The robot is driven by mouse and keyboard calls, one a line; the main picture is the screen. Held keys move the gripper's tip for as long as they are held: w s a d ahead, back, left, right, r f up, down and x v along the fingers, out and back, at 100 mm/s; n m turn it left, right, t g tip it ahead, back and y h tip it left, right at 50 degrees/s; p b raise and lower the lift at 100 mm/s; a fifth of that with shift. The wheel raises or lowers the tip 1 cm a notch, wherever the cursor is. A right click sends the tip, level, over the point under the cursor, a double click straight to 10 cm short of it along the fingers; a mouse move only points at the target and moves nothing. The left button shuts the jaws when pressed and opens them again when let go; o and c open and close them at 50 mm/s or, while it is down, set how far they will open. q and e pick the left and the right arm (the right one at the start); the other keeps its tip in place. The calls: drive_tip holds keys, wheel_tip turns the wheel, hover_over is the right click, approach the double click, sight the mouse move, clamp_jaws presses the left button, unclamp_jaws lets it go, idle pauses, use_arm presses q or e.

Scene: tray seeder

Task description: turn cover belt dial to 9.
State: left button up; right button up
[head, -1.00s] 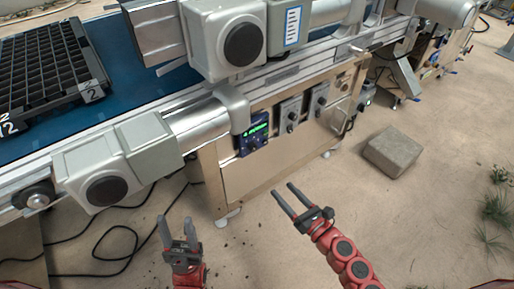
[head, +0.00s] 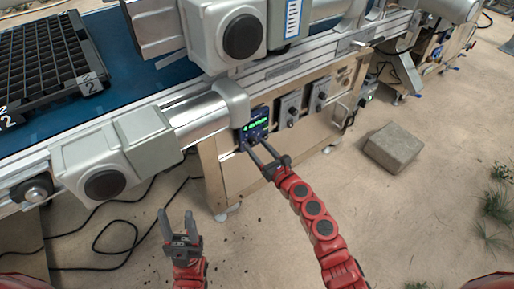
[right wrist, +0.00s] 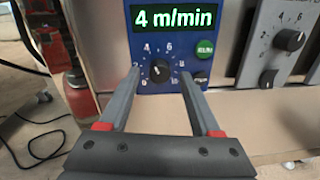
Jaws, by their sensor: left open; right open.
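A blue control panel (head: 256,127) with a green-lit display is on the machine's front. In the right wrist view the panel (right wrist: 148,48) reads "4 m/min". Below the display is a black dial (right wrist: 159,70) ringed by numbers from 2 to 10; its exact pointer direction is hard to read. No label saying cover belt is legible. My right gripper (head: 256,145) is open and empty in front of the panel. In the right wrist view its fingertips (right wrist: 159,76) appear on either side of the dial; contact cannot be told. My left gripper (head: 177,213) is open and empty above the floor.
A green button (right wrist: 205,49) and a dark button (right wrist: 201,78) are right of the dial. Two grey boxes with knobs (head: 290,108) (head: 320,95) are further right. A metal arm (head: 233,103) overhangs the panel's left. A stone block (head: 393,147) lies on the floor.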

drive_tip(key=shift+w+a, duration=0.2)
drive_tip(key=shift+w, duration=0.05)
clamp_jaws()
idle(0.5)
